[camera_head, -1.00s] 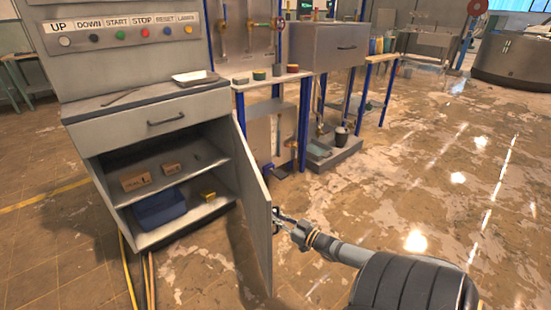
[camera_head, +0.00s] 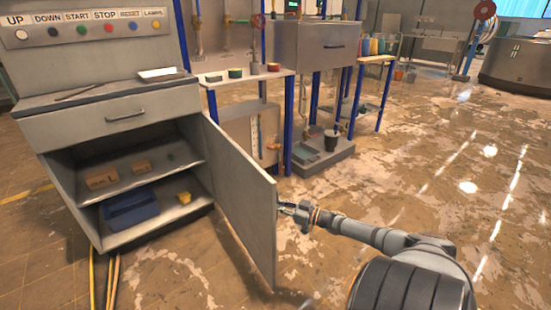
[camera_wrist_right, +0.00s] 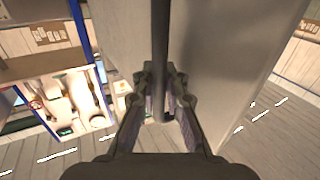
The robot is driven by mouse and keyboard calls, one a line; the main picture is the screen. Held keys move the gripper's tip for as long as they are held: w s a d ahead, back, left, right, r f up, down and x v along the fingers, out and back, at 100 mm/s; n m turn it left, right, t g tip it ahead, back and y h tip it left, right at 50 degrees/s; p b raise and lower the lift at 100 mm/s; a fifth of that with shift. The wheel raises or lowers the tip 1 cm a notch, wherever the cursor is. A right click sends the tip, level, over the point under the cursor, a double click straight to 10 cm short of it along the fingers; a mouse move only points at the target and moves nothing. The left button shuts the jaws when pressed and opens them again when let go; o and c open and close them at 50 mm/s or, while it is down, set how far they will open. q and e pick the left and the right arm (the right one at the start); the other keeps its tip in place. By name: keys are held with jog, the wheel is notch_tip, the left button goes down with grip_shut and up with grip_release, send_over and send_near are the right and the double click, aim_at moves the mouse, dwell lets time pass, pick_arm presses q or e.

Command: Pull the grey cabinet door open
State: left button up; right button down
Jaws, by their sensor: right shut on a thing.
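The grey cabinet door (camera_head: 240,200) stands wide open, swung out to the right from the grey cabinet (camera_head: 60,215). My right gripper (camera_head: 284,208) is at the door's outer face, near its free edge. In the right wrist view the gripper (camera_wrist_right: 160,100) is shut on the door's bar handle (camera_wrist_right: 160,50), with one finger on each side of it. The door panel (camera_wrist_right: 225,60) fills the middle and right there. The handle is hidden in the head view. My left gripper is not in view.
Inside the cabinet are two shelves with small cardboard boxes (camera_head: 101,178), a blue bin (camera_head: 130,207) and a yellow item (camera_head: 184,197). A closed drawer (camera_head: 112,120) is above. A blue-legged bench (camera_head: 289,125) stands behind the door. The floor on the right is clear.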

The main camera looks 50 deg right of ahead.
jog(key=shift+s+d+f, duration=0.1)
jog(key=shift+s+f, duration=0.1)
jog(key=shift+f, duration=0.1)
jog(key=c, duration=1.5)
grip_release()
jog(key=shift+s+r, duration=0.1)
jog(key=shift+r, duration=0.05)
jog(key=shift+o, duration=0.5)
jog(key=shift+r, duration=0.1)
